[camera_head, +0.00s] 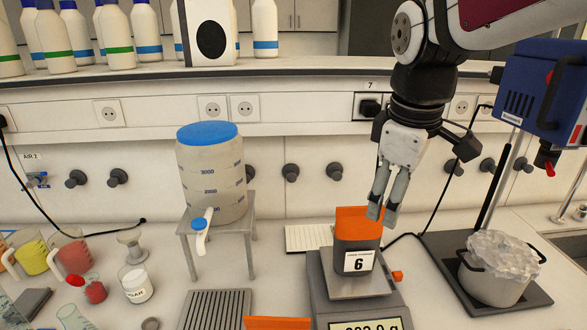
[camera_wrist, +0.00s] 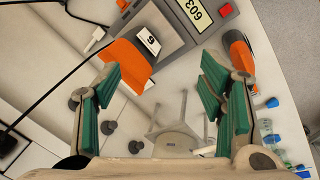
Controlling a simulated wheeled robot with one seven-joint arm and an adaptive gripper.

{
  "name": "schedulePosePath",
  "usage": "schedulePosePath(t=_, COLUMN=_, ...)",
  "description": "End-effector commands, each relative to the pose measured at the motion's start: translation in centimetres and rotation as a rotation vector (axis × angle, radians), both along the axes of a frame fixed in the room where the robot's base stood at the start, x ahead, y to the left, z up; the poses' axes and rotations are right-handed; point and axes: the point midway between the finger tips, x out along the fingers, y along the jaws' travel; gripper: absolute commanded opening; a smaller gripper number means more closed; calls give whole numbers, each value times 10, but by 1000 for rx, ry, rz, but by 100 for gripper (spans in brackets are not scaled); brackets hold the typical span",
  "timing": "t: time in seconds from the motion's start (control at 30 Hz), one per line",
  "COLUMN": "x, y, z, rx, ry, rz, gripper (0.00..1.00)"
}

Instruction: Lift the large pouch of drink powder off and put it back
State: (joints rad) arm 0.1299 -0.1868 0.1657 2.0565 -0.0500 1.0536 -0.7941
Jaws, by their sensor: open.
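A dark grey pouch with an orange upper part and a white label "6" (camera_head: 349,259) stands upright on the scale (camera_head: 350,288). I take it to be the large pouch. It also shows near the top of the wrist view (camera_wrist: 127,62), its orange part toward the fingers. My gripper (camera_head: 382,212) points down, its fingertips at the pouch's upper right edge in the head view. Its green-padded fingers (camera_wrist: 158,80) are apart, with nothing held between them. I cannot tell whether a fingertip touches the pouch.
Another orange-topped item (camera_head: 278,323) is cut off at the bottom edge. A blue-lidded tank (camera_head: 210,180) on a metal stand is left of the scale. A pot (camera_head: 495,280) on a dark stand base is at right. Jugs (camera_head: 70,250) and bottles are at left.

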Motion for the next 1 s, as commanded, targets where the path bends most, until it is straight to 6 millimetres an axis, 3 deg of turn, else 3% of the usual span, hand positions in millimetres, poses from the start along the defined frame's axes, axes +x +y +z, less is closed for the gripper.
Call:
schedulePosePath(t=0.03, x=17, y=0, z=-6, rx=-12, ry=37, rz=74, gripper=63)
schedulePosePath(t=0.2, x=67, y=0, z=-27, rx=-35, ry=140, rz=358, gripper=63)
schedulePosePath(t=0.4, x=108, y=-2, z=-52, rx=-24, ry=211, rz=611, gripper=63)
schedulePosePath(t=0.67, x=121, y=-2, z=-70, rx=-13, ry=237, rz=714, gripper=63)
schedulePosePath(t=1.0, x=121, y=-3, z=-130, rx=-13, ry=237, rz=713, gripper=63)
